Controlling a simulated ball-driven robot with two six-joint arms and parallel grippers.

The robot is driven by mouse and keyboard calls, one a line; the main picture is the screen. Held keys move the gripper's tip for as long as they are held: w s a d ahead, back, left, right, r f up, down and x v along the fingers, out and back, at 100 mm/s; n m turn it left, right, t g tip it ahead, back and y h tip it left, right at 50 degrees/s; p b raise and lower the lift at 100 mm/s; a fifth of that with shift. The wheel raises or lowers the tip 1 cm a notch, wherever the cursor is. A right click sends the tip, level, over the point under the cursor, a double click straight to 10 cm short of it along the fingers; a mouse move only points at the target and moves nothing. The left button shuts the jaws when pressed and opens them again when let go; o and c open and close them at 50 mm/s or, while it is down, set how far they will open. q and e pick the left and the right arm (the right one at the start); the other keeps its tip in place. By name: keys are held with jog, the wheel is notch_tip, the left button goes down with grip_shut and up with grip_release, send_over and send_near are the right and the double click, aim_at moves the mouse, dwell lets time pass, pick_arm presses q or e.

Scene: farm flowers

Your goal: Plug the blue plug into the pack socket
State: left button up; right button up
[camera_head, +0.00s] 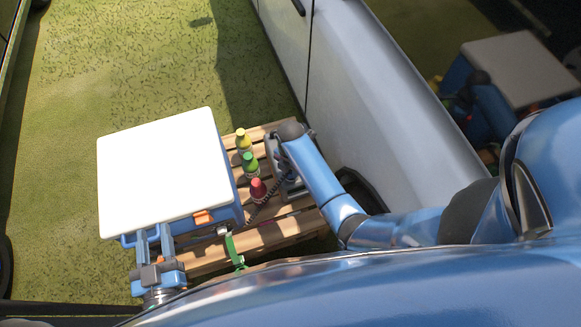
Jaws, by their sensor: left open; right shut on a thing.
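My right gripper (281,157) is shut at the right side of the pallet, beside a grey pack-like unit (292,187). A dark coiled cable (263,202) runs up toward this gripper, so the held thing appears to be the blue plug. The plug itself is too small and covered to make out. I cannot tell where the socket is or whether the plug touches it. My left gripper (152,238) is open and empty, at the near left edge of a blue box with a white lid (165,170).
A yellow-capped bottle (243,140), a green bottle (250,162) and a red bottle (258,188) stand in a row on the wooden pallet (280,236). A white vehicle (375,95) stands close on the right. Grass lies left.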

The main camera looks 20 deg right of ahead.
jog(key=shift+f, duration=0.35)
jog(key=o, duration=1.1)
jog(key=shift+c, duration=0.2)
jog(key=shift+r, duration=0.15)
notch_tip(320, 180, up, 10)
jog(key=shift+r+p, duration=0.25)
jog(key=shift+p, duration=0.5)
